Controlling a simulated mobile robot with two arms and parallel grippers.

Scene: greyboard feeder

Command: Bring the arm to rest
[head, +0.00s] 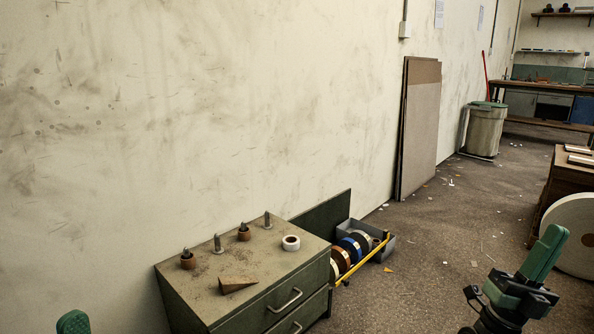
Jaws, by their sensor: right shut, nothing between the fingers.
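My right gripper (552,236) stands at the lower right, over the floor, with its green fingers together and pointing up. It is shut and empty, apart from the cabinet and the large pale roll. Its dark wrist runs down to the bottom edge of the view. Only a green rounded tip of my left gripper (73,322) shows at the bottom left; the rest is out of the picture, so its jaws cannot be judged.
A green drawer cabinet (224,308) stands by the wall, with a wedge (236,284), a tape roll (291,243) and several pegs on top. Tape reels (352,249) sit behind it. A large pale roll (572,235) is at the right. Open floor lies between.

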